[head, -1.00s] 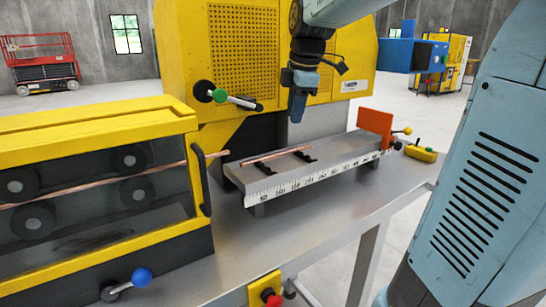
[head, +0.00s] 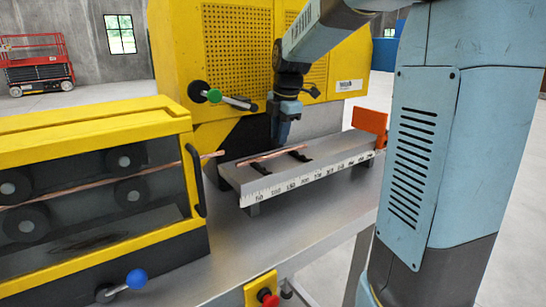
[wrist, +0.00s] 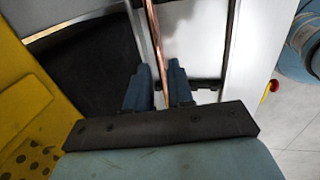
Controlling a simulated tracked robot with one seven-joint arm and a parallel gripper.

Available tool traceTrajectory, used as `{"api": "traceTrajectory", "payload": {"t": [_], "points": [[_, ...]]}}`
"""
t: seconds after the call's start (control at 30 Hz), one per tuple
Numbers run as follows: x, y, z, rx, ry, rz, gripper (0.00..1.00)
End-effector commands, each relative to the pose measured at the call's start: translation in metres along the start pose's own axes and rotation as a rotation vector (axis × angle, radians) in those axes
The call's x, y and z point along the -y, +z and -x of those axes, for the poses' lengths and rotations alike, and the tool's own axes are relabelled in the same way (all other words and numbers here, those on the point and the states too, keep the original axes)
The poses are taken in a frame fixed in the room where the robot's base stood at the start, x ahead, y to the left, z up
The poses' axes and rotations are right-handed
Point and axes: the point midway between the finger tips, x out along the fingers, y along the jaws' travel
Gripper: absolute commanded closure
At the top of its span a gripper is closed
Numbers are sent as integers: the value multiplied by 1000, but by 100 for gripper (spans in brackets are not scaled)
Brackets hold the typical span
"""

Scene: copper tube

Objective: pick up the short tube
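The short copper tube (head: 262,158) lies across dark supports on the grey measuring tray (head: 228,178). My gripper (head: 280,142) points down just above and behind the tube in the head view. In the wrist view my gripper (wrist: 158,72) has its two blue fingers apart. A copper tube (wrist: 154,30), apparently the short one, runs between them and passes out of sight behind the palm. I see no finger touching it. The longer copper tube (head: 213,155) sticks out of the yellow roller machine (head: 160,112) with its end near the tray's left end.
The yellow cabinet (head: 240,50) stands close behind my gripper, with a green-knobbed lever (head: 214,96). An orange stop (head: 369,121) is at the tray's right end. The front of the steel table (head: 300,225) is clear.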

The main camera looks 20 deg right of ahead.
Motion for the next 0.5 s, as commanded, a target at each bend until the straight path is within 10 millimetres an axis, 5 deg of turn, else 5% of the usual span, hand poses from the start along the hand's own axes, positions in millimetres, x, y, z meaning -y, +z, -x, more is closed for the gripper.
{"api": "traceTrajectory", "payload": {"t": [0.5], "points": [[-1, -1, -51, -1, -1, -1, 78]]}}
